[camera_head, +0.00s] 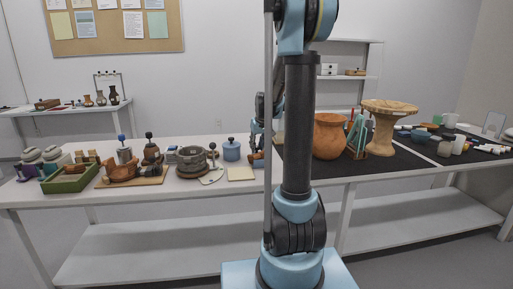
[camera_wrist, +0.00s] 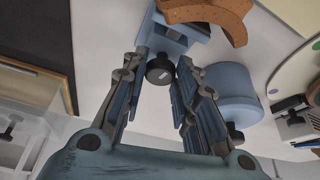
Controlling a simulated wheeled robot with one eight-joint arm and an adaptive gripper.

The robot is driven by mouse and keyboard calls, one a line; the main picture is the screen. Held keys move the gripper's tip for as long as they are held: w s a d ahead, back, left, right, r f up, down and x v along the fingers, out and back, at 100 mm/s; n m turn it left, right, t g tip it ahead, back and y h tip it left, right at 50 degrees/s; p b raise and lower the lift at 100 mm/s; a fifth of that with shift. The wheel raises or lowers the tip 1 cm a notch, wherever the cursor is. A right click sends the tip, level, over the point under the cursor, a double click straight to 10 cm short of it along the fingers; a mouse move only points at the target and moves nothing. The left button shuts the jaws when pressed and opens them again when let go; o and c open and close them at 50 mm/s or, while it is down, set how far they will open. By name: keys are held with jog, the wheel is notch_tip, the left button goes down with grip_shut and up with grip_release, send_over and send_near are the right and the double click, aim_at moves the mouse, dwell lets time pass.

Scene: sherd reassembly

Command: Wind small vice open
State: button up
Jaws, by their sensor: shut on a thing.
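The small vice is blue-grey and shows at the top middle of the wrist view (camera_wrist: 178,36), with a round black knob (camera_wrist: 160,70) facing me. A curved terracotta sherd (camera_wrist: 222,16) sits at the vice's upper end. My gripper (camera_wrist: 163,66) has its two fingers on either side of the knob and is shut on it. The exact finger contact is hard to see. In the head view my arm covers most of the vice, and only an orange-brown bit of sherd (camera_head: 256,159) shows beside it.
A blue lidded jar (camera_wrist: 222,96) stands close to the right finger. A pale palette with coloured dots (camera_wrist: 284,82) lies further right. A clear box (camera_wrist: 22,118) is at the left. In the head view, a terracotta pot (camera_head: 328,140) and wooden stand (camera_head: 386,122) stand right of my arm.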

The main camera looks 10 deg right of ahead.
jog(key=shift+d+n+y, duration=0.1)
jog(key=shift+n+y, duration=0.4)
jog(key=shift+n, duration=0.6)
jog(key=o, duration=1.1)
jog(key=shift+r, duration=0.1)
jog(key=v, duration=1.1)
jog(key=shift+d+r, duration=0.1)
jog(key=shift+r, duration=0.25)
